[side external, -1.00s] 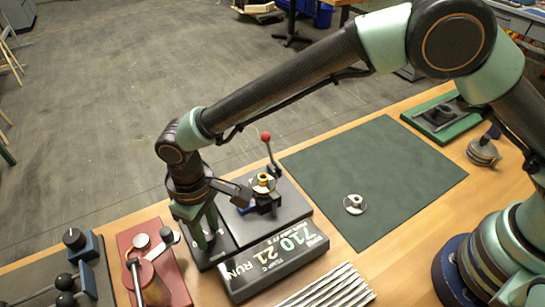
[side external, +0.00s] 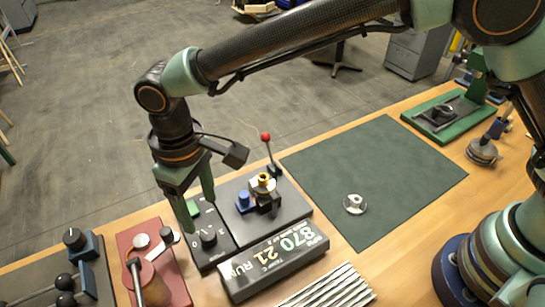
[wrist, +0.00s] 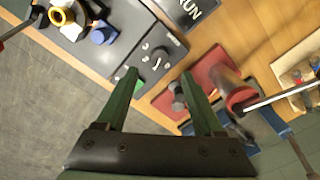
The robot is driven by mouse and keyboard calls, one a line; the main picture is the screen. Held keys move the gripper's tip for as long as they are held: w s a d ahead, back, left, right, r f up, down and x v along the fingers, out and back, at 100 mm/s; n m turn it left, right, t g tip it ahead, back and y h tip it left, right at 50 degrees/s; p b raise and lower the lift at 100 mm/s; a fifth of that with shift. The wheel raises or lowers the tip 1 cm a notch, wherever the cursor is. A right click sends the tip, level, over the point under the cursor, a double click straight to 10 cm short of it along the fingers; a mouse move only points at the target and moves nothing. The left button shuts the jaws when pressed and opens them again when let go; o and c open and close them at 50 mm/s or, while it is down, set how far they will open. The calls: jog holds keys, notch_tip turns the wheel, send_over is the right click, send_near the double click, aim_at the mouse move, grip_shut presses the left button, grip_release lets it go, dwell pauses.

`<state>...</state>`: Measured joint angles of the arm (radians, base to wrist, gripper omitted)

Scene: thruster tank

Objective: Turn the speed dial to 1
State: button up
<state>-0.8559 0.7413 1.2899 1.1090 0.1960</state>
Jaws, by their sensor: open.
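The black speed dial (side external: 208,238) stands on a small dark control panel (side external: 217,255) with white marks around it. In the wrist view the dial (wrist: 160,53) lies just beyond my fingertips. Which mark it points to is too small to tell. My gripper (side external: 201,210) is open and empty, pointing down above the panel and apart from the dial. Its two green fingers also show in the wrist view (wrist: 158,74). The display box (side external: 272,264) in front reads 870, 21 and RUN.
A plate with a brass-topped fitting (side external: 263,183), a blue knob (side external: 243,199) and a red-tipped lever (side external: 266,137) adjoins the panel on the right. A red fixture (side external: 150,262) stands on the left. The green mat (side external: 390,165) holds one metal part (side external: 355,204) and is otherwise clear.

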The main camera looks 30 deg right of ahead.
jog(key=shift+r, duration=2.15)
jog(key=w+d+r+m+t, duration=0.1)
jog(key=d+r, duration=0.2)
jog(key=d, duration=0.4)
jog(key=w+d+r+m+t+y, duration=0.1)
jog(key=d+r, duration=0.3)
jog(key=d, duration=0.3)
jog(key=w+d+r+m, duration=0.2)
jog(key=d+r, duration=0.1)
jog(key=d, duration=0.4)
jog(key=s+d+m+t, duration=0.1)
jog(key=s+d, duration=0.3)
jog(key=d, duration=0.5)
jog(key=s+d+m+t+h, duration=0.1)
jog(key=s+d+m+t, duration=0.1)
jog(key=s+d, duration=0.3)
jog(key=d, duration=0.4)
jog(key=shift+f+m+t, duration=0.25)
jog(key=shift+m+t, duration=0.05)
